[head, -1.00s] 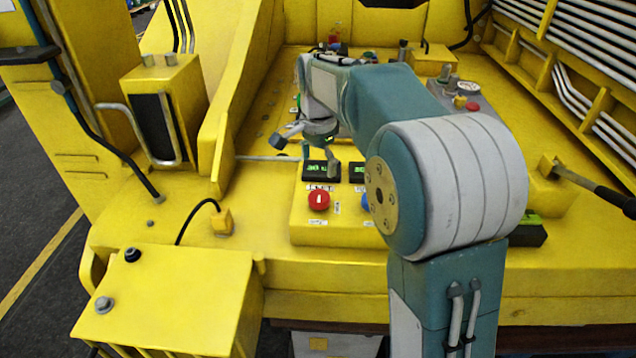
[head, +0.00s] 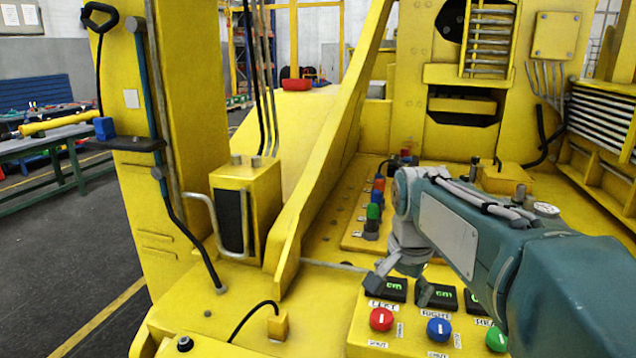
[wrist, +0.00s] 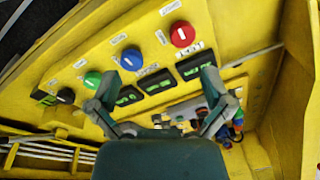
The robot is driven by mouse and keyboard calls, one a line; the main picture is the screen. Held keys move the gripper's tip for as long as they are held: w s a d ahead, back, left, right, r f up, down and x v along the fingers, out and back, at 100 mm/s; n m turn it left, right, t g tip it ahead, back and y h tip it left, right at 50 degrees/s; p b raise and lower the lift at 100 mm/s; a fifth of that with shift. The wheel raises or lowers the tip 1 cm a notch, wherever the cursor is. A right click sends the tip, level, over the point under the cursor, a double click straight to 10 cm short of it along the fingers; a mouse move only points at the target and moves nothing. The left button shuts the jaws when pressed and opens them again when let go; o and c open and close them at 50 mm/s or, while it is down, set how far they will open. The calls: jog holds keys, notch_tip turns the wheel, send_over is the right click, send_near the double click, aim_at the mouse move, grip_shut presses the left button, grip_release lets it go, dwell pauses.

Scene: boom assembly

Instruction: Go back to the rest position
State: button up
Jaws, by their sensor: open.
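My gripper (head: 400,285) is open and empty at the end of my bent arm in the head view. It hangs over the yellow control panel, close to the small dark displays with green text. In the wrist view my gripper (wrist: 162,112) shows two spread fingers with nothing between them. Past the fingers are a red knob (wrist: 182,34), a blue knob (wrist: 131,59) and a green knob (wrist: 92,80). I cannot tell whether a fingertip touches the panel.
The red knob (head: 381,319), blue knob (head: 439,329) and green knob (head: 496,339) line the panel's front. A yellow box (head: 245,205) with a bent grey handle and a sloping yellow beam (head: 325,150) stand left of my arm. Open floor (head: 60,240) lies farther left.

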jog(key=s+f+n+t, duration=0.2)
jog(key=s+n, duration=0.2)
jog(key=s, duration=0.5)
jog(key=s+f+n+t, duration=0.1)
jog(key=s+f+n, duration=0.2)
jog(key=s, duration=0.6)
jog(key=shift+s+f+n+t, duration=0.3)
jog(key=shift+s+n+t, duration=0.1)
jog(key=shift+n, duration=0.4)
